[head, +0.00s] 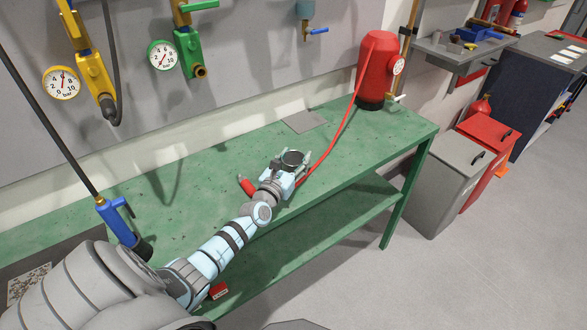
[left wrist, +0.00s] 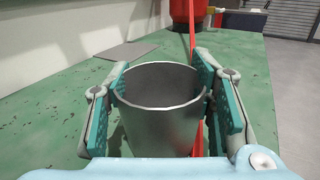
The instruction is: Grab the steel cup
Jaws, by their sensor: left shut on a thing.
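The steel cup (left wrist: 160,120) is a grey, open-topped metal cup, upright between the fingers of my left gripper (left wrist: 160,95) in the left wrist view. The pads of both fingers press against its sides, and the cup looks empty inside. In the head view, the cup (head: 293,158) shows as a small dark-rimmed ring at the end of my left arm, over the green table. My left gripper (head: 290,170) is shut on it there. I cannot tell whether the cup's base touches the table. My right gripper is not in view.
The green table (head: 200,175) has free room around the cup. A red tank (head: 378,75) stands at its far right, with a red hose (head: 340,125) running down near my gripper. A grey plate (head: 304,121) lies behind. Gauges and valves hang on the wall.

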